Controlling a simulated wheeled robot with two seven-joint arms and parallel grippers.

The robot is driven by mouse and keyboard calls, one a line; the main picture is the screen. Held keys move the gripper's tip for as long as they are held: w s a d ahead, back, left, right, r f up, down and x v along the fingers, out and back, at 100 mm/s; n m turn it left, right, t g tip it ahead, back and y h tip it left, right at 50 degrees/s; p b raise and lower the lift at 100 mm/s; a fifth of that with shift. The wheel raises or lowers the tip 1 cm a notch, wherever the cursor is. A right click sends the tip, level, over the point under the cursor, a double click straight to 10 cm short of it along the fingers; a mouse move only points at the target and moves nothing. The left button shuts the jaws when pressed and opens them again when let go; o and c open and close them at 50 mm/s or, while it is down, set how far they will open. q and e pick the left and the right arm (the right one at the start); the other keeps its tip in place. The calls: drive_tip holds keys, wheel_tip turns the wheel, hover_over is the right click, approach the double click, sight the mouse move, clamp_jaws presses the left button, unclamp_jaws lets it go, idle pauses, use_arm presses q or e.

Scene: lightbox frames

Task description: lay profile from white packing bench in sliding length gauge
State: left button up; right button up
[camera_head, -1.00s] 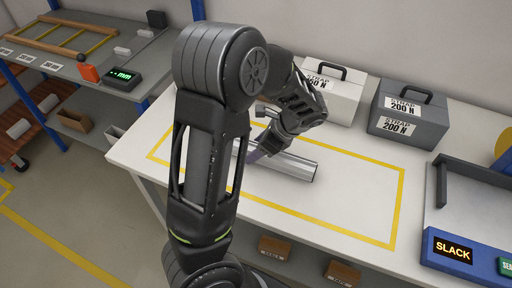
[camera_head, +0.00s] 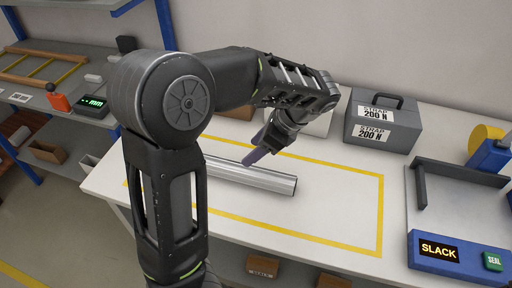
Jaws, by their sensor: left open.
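The profile (camera_head: 262,179), a silver metal bar, lies on the white packing bench (camera_head: 330,195) inside the yellow outline; its left end is hidden behind my left arm. My left gripper (camera_head: 254,158) is open, its fingers pointing down just above and behind the profile. I cannot tell whether they touch it. The sliding length gauge, a wooden frame with yellow rails (camera_head: 48,65), lies on the grey shelf at the far left beside a display reading mm (camera_head: 92,103). My right gripper does not show.
A grey strap case (camera_head: 383,125) stands at the back of the bench, with a white case partly hidden beside it. A strapping machine with a SLACK panel (camera_head: 438,249) is at the right. An orange block (camera_head: 58,101) stands near the display. The bench's middle right is clear.

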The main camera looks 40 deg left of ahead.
sight(255, 170)
use_arm(q)
drive_tip(key=shift+d+r, duration=0.15)
drive_tip(key=shift+r, duration=0.15)
idle(0.4)
drive_tip(key=shift+o, duration=0.4)
drive_tip(key=shift+w+d, duration=0.1)
drive_tip(key=shift+w+d+f+m+p, duration=0.15)
drive_tip(key=shift+d+m+p, duration=0.3)
drive_tip(key=shift+d, duration=0.4)
drive_tip(key=shift+s+d+f+m+g+y+p, duration=0.15)
drive_tip(key=shift+d+f+g+y+p, duration=0.1)
drive_tip(key=shift+f+y+p, duration=0.25)
drive_tip(key=shift+s+d+f+m+g+y+p, duration=0.1)
drive_tip(key=shift+d+f+g+y+p, duration=0.2)
drive_tip(key=shift+f+y, duration=0.25)
drive_tip(key=shift+s+a+f+y+p, duration=0.15)
drive_tip(key=shift+a+f+y+p, duration=0.5)
drive_tip(key=shift+f+y, duration=0.25)
drive_tip(key=shift+w+a+f+n, duration=0.25)
drive_tip(key=shift+a+f+n, duration=0.45)
drive_tip(key=shift+a+f, duration=0.35)
drive_tip(key=shift+r, duration=0.1)
